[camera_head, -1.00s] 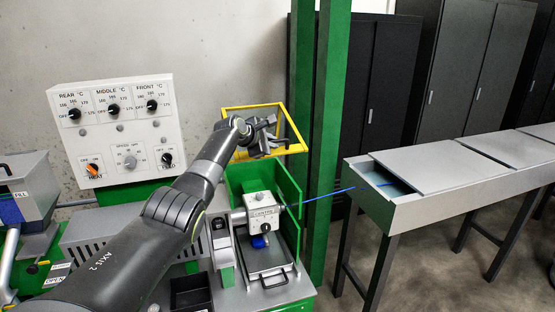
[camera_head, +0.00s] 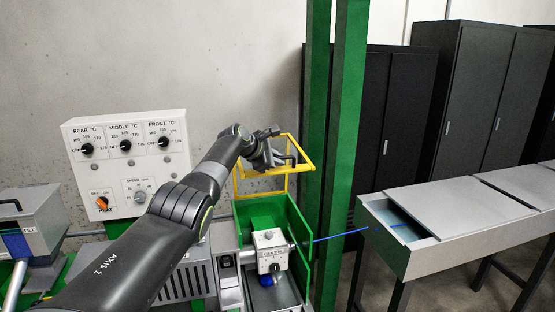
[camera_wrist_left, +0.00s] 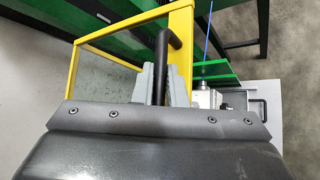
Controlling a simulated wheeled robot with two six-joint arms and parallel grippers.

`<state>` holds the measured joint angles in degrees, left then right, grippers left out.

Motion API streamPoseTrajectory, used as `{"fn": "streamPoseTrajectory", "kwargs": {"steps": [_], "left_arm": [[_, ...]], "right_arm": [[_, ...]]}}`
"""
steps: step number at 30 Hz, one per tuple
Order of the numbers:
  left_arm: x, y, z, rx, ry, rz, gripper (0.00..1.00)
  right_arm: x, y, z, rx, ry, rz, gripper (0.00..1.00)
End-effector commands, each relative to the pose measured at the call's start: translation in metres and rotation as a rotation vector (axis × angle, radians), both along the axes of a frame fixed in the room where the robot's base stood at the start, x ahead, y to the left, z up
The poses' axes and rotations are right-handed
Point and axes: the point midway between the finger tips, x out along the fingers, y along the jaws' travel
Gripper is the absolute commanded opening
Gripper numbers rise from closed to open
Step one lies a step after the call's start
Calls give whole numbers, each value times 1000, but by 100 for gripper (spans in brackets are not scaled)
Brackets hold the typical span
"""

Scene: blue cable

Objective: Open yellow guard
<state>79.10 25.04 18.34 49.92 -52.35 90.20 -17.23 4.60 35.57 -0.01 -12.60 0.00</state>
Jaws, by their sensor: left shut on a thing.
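The yellow guard (camera_head: 309,152) is a thin open frame. In the head view it stands raised above the green-walled housing (camera_head: 299,225) of the machine. My left gripper (camera_head: 284,158) is at the guard. In the left wrist view, my left gripper (camera_wrist_left: 163,80) has its two grey fingers shut on the guard's black handle (camera_wrist_left: 162,42), next to a yellow bar (camera_wrist_left: 178,50). Part of the guard is hidden behind my gripper and arm. My right gripper is not in view.
A white-grey unit (camera_head: 270,250) sits inside the housing, with a blue cable (camera_head: 343,235) running right to a grey trough (camera_head: 455,243). A green post (camera_head: 345,150) stands close right of the guard. A dial panel (camera_head: 128,165) is at left.

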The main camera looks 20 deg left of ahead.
Motion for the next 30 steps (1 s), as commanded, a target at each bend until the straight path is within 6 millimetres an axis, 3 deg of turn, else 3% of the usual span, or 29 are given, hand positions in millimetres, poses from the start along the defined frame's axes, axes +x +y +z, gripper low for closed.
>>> {"fn": "streamPoseTrajectory", "kwargs": {"steps": [7,8,12,30], "left_arm": [[0,1,0,-1,-1,3,0],[0,1,0,-1,-1,3,16],[0,1,0,0,-1,2,33],[-4,3,3,0,-4,-2,33]], "right_arm": [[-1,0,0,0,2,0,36],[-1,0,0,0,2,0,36],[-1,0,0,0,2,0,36],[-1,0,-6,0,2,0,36]]}}
